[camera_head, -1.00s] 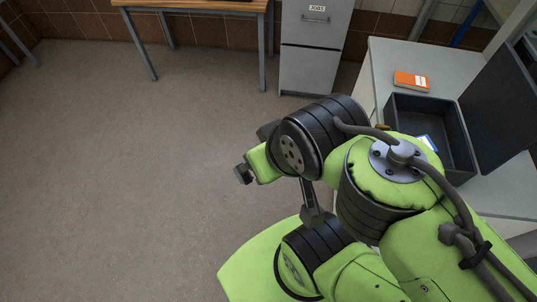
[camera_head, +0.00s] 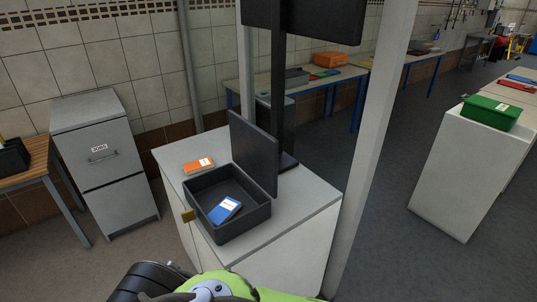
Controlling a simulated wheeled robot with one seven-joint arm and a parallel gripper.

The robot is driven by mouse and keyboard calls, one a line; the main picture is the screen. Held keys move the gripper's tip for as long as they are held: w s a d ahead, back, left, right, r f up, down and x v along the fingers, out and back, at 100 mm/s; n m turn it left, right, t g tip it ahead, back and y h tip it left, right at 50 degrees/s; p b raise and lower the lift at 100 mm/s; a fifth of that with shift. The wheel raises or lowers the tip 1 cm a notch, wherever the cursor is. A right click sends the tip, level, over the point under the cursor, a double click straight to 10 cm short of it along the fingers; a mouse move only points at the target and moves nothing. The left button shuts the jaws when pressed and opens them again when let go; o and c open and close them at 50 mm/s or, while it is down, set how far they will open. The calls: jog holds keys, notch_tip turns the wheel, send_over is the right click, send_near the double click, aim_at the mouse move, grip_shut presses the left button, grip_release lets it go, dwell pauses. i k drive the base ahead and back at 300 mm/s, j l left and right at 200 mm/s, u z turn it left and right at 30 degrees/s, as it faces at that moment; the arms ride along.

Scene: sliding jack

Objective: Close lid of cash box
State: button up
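The dark grey cash box (camera_head: 232,221) sits on top of a light grey cabinet (camera_head: 300,208). Its lid (camera_head: 254,153) stands open, about upright, along the box's right-hand back side. A blue booklet (camera_head: 225,209) with a white label lies inside the box. My gripper is outside the picture. Only part of my green and black arm shows at the bottom edge, in front of the cabinet and below the box.
An orange booklet (camera_head: 198,166) lies on the cabinet left of the box. A dark monitor stand (camera_head: 280,85) rises behind the lid, and a pale post (camera_head: 372,130) stands to the right. A grey drawer cabinet (camera_head: 105,160) is at left. Open floor lies at right.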

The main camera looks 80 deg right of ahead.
aim_at(256, 152)
jog(key=k+l+z, duration=0.15)
jog(key=k+l, duration=1.1)
jog(key=l, duration=0.2)
jog(key=k+l, duration=0.15)
jog(key=l, duration=0.2)
jog(key=k+l+z, duration=0.1)
jog(key=l, duration=0.25)
jog(key=k+l, duration=0.15)
jog(key=l, duration=0.2)
jog(key=k+l, duration=0.15)
jog(key=l, duration=0.2)
jog(key=i+j+z, duration=0.3)
jog(key=i+j, duration=0.55)
jog(key=i, duration=0.1)
